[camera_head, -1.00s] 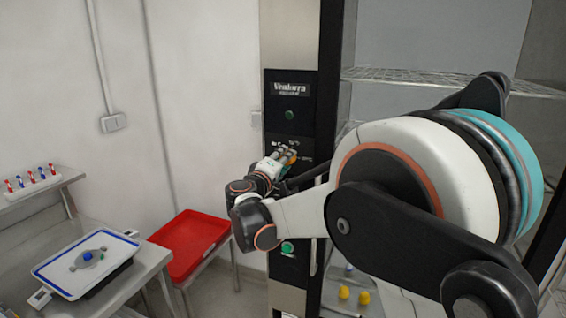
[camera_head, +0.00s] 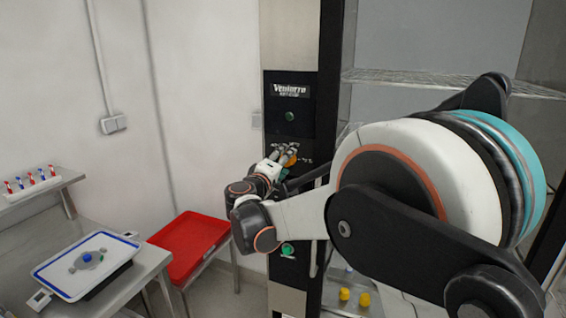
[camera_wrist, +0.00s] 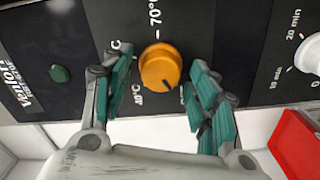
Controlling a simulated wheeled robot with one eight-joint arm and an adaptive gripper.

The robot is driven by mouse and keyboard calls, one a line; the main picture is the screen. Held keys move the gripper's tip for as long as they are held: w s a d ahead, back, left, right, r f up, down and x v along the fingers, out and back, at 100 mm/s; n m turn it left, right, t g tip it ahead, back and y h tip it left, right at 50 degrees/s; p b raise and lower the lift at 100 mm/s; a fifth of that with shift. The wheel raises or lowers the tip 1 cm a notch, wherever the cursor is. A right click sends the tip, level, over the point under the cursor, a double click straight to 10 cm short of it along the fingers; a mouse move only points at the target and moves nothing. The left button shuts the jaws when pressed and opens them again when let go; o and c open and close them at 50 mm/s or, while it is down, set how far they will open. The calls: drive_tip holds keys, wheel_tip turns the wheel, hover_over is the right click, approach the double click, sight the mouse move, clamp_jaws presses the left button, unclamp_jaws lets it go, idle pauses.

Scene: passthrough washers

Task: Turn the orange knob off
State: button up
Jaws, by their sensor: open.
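The orange knob (camera_wrist: 160,66) is on the black control panel (camera_wrist: 100,25) of the washer, with temperature marks printed around it. A dark pointer line on the knob is toward its lower right in the wrist view. My gripper (camera_wrist: 158,88) is open, with one teal-padded finger on each side of the knob. A gap shows between each finger and the knob in the wrist view. In the head view the orange knob (camera_head: 291,160) is partly hidden behind my gripper (camera_head: 282,155).
A white timer knob (camera_wrist: 308,54) and a green button (camera_wrist: 60,74) are on the same panel. A red tray (camera_head: 190,245) stands below left, beside a table with a white blue-rimmed tray (camera_head: 50,272). Wire shelving is at the right.

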drive_tip(key=v, duration=1.1)
drive_tip(key=shift+s, duration=0.4)
drive_tip(key=shift+a, duration=0.1)
